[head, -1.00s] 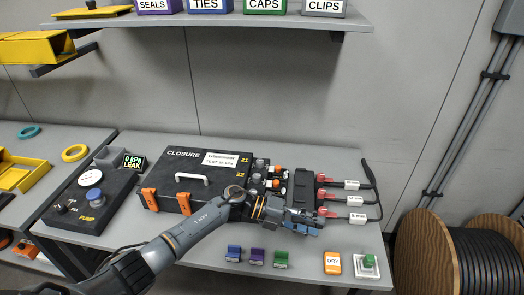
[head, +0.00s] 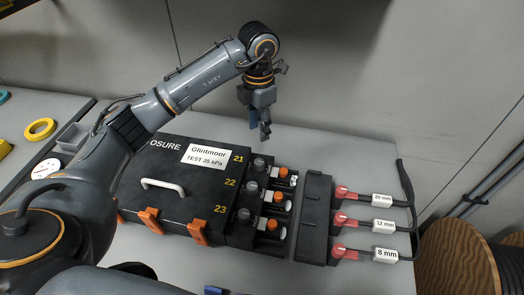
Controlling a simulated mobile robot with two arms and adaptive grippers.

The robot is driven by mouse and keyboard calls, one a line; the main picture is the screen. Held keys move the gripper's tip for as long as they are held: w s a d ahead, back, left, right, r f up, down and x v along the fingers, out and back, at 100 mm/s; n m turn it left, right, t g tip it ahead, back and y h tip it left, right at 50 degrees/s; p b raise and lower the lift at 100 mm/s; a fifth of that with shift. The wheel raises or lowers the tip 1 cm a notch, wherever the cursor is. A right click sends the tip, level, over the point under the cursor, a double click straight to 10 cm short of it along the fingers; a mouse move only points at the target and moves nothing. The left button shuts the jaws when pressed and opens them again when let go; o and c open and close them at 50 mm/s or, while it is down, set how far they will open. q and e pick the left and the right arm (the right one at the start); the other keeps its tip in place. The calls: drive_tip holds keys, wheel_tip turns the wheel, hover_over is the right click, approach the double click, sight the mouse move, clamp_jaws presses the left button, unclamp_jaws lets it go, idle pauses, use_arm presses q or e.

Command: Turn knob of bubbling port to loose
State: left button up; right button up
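The black closure box (head: 165,172) has three ports along its right side, labelled 21, 22 and 23. Each has a dark grey knob: port 21 (head: 260,163), port 22 (head: 251,187) and port 23 (head: 244,214). Beside each knob is an orange part, at port 21 (head: 281,173), port 22 (head: 277,197) and port 23 (head: 271,225).
A black block (head: 315,215) stands right of the ports, with red-ended cables tagged 20 mm (head: 383,198), 12 mm (head: 384,227) and 8 mm (head: 386,254). A cable reel (head: 455,262) is at lower right. The bench behind the block is clear.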

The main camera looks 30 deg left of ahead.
use_arm(q)
drive_tip(key=p, duration=0.1)
hover_over(259, 161)
drive_tip(key=f, duration=0.4)
drive_tip(key=shift+s+f, duration=0.25)
drive_tip(key=shift+f, duration=0.1)
drive_tip(key=f+p, duration=0.1)
drive_tip(key=f, duration=0.6)
drive_tip(key=shift+w+f+p, duration=0.15)
drive_tip(key=shift+w+p, duration=0.05)
drive_tip(key=shift+p, duration=0.1)
drive_tip(key=shift+f, duration=0.5)
use_arm(e)
drive_tip(key=shift+r, duration=1.45)
use_arm(q)
clamp_jaws()
use_arm(e)
drive_tip(key=shift+d, duration=0.15)
